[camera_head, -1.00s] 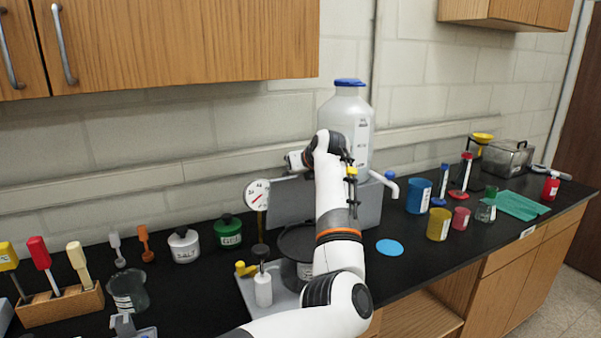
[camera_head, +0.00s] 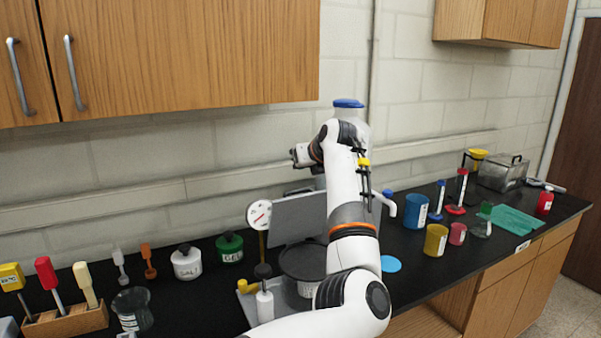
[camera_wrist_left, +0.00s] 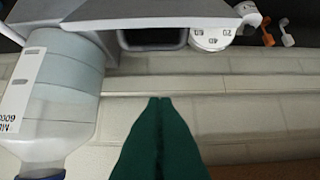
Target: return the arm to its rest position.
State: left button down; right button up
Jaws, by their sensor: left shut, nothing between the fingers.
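My left arm (camera_head: 352,215) rises from the bottom of the head view and bends at the top towards the wall. It stands in front of the grey machine and the big jug. Its fingers cannot be made out in the head view. In the left wrist view my left gripper (camera_wrist_left: 160,100) shows as two dark green fingers, closed together and empty, against the pale block wall. The translucent jug (camera_wrist_left: 48,90) appears upside down to their left, apart from them. My right gripper is in neither view.
The jug's blue cap (camera_head: 348,103) shows above my arm. A grey machine with a round gauge (camera_head: 258,214) stands just left of the arm. Jars, beakers and a tool block (camera_head: 65,320) line the left counter. Cups (camera_head: 435,240) stand at right. The wall cabinet (camera_head: 180,60) overhangs upper left.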

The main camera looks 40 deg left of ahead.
pick_arm(q)
jog(key=shift+d+r, duration=0.15)
jog(key=shift+r, duration=0.3)
jog(key=shift+w, duration=0.1)
